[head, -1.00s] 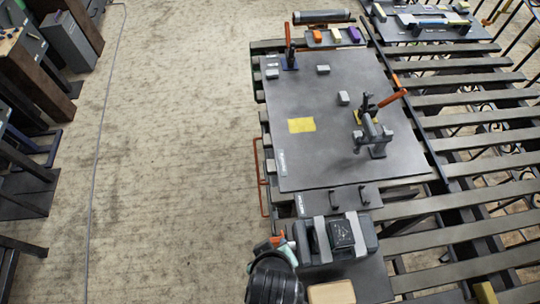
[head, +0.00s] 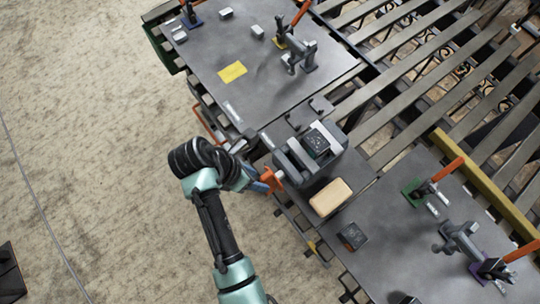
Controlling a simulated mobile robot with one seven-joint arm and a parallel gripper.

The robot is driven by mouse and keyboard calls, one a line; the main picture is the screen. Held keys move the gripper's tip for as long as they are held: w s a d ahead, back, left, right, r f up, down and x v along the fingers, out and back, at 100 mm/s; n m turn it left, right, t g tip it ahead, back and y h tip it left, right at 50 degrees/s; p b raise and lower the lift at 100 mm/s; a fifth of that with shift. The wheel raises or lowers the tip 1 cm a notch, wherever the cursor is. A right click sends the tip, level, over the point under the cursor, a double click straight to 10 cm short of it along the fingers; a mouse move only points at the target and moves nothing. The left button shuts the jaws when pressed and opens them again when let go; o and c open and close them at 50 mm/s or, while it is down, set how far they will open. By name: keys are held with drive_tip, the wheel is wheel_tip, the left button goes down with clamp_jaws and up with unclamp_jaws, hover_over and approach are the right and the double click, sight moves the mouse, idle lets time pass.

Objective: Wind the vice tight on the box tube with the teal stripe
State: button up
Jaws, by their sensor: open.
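The vice (head: 291,160) stands on the near end of the metal worktop, with two pale grey jaw blocks. A dark box-shaped piece (head: 317,142) with a pale mark sits between the jaws. It looks like the box tube, but I cannot make out a clear teal stripe, nor whether both jaws touch it. An orange part (head: 272,179), apparently the vice's handle, sticks out on its left side. My gripper (head: 264,183) is open beside this orange part, at the left of the vice. Its fingers are small and partly hidden, so I cannot tell whether they touch the handle.
A tan block (head: 330,197) lies just below the vice. A small dark square piece (head: 352,236) lies nearby. A plate with a yellow patch (head: 232,72) and clamps is above. Another plate with orange-handled clamps (head: 447,169) is at right.

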sight(271, 185)
drive_tip(key=x, duration=0.9)
drive_tip(key=shift+f, duration=0.25)
clamp_jaws()
